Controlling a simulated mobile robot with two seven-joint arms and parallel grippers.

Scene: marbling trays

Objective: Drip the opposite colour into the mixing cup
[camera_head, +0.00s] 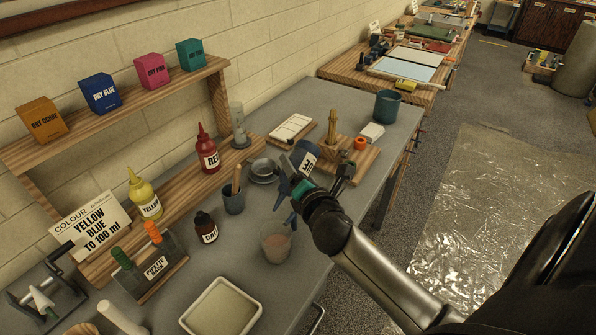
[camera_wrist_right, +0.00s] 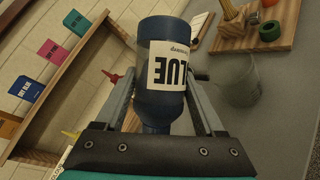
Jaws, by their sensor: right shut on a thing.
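My right gripper (camera_head: 296,180) is shut on the blue bottle (camera_head: 305,156), labelled BLUE. The bottle also fills the middle of the right wrist view (camera_wrist_right: 163,75), between the two fingers, base up and label inverted. In the head view it is tipped, its blue nozzle pointing down above the clear mixing cup (camera_head: 276,246). The cup stands on the grey table with some pinkish content low inside; I cannot tell whether a drop is falling. A sign (camera_head: 92,226) reads yellow, blue, to 100 ml. The yellow bottle (camera_head: 144,196) and red bottle (camera_head: 207,150) stand upright on the wooden shelf.
A small dark bottle (camera_head: 205,228) and a blue-grey pot (camera_head: 233,201) with a stick stand left of the cup. A white tray (camera_head: 257,305) lies in front. A metal dish (camera_head: 263,172) and a wooden board (camera_head: 366,168) with small items lie behind. Dry colour boxes line the upper shelf.

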